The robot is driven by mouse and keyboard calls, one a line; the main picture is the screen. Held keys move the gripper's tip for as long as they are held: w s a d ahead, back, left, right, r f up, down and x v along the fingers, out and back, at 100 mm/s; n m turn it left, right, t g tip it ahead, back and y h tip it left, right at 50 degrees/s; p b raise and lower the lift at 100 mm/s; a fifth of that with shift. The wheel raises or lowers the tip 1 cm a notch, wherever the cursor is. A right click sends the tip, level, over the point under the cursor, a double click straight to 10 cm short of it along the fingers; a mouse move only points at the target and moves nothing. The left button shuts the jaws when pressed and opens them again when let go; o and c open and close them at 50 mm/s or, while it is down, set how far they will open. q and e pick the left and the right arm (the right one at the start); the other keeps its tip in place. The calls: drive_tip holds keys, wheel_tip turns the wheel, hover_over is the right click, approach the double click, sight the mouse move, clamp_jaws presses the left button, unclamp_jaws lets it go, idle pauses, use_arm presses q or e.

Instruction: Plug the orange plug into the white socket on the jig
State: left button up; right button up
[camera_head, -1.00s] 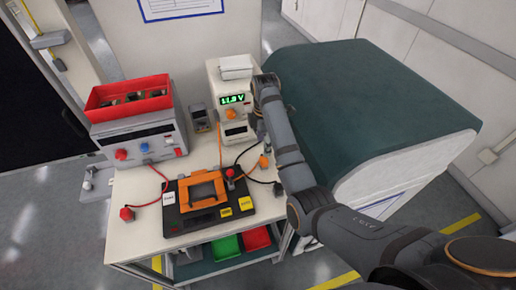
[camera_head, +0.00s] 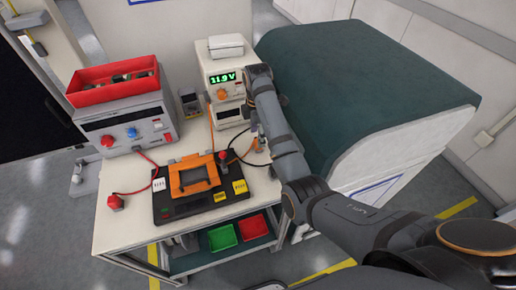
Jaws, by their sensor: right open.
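My right arm comes in from the lower right, and its wrist hangs over the right edge of the bench. My right gripper (camera_head: 258,138) points down there, small and partly hidden by its own arm; it is open, above black cable. I cannot make out an orange plug or a white socket clearly. My left gripper is not in view.
A grey power supply (camera_head: 125,125) with a red bin (camera_head: 112,82) on top stands at the left. A red plug (camera_head: 115,202) lies on the bench (camera_head: 122,235). Green (camera_head: 222,238) and red (camera_head: 253,227) trays sit below. A green-topped cabinet (camera_head: 350,80) is at the right.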

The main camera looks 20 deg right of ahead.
drive_tip(key=shift+f, duration=0.1)
wheel_tip(320, 180, down, 4)
drive_tip(key=b, duration=0.4)
drive_tip(key=shift+d, duration=0.1)
drive_tip(key=shift+f+p, duration=0.15)
drive_tip(key=shift+p, duration=0.3)
drive_tip(key=shift+w+f, duration=0.1)
drive_tip(key=shift+f, duration=0.2)
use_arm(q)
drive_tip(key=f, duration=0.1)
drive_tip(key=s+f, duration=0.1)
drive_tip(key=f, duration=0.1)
use_arm(e)
drive_tip(key=shift+c, duration=0.4)
drive_tip(key=c, duration=1.1)
